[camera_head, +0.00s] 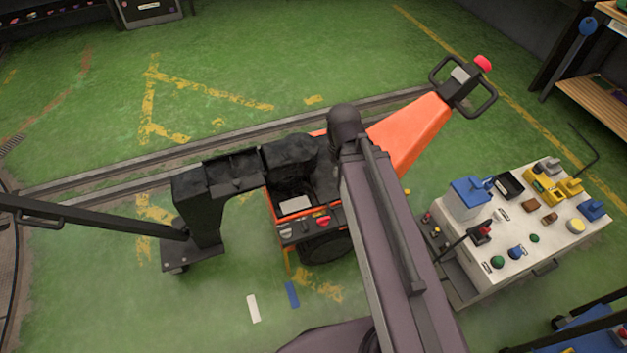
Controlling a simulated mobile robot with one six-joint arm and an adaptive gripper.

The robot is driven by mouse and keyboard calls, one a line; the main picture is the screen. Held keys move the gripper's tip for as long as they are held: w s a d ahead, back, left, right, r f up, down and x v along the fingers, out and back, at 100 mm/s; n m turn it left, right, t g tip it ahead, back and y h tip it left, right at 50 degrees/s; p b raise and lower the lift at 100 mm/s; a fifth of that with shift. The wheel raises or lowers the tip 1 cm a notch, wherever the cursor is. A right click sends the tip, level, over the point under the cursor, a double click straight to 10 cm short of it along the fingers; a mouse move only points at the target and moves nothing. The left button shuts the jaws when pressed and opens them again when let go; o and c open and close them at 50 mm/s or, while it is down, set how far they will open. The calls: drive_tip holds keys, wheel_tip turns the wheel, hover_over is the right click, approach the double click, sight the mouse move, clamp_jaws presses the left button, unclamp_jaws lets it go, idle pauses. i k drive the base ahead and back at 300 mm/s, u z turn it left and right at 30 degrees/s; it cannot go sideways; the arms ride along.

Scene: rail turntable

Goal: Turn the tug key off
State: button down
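The orange tug (408,132) stands in the middle of the floor, its tiller handle (463,84) at the upper right. Its small control panel (305,230) faces the front. The panel has a red button (323,221) at its right and small grey parts at its left. The key is too small to make out with certainty, so I cannot tell its position. My arm (375,230) rises from the bottom edge and passes just right of the panel, covering part of the tug. I cannot make out my gripper's fingers in this view.
A pale cart (480,288) at the right carries several coloured parts. Black structure (200,215) stands left of the panel. White (254,308) and blue (292,294) strips lie on the green floor below the tug. Rails run behind it. Floor at the left front is clear.

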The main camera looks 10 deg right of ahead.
sight(286, 233)
drive_tip(key=u, duration=0.05)
drive_tip(key=k, duration=1.3)
drive_tip(key=u, duration=0.15)
drive_tip(key=i, duration=0.8)
drive_tip(key=u, duration=0.15)
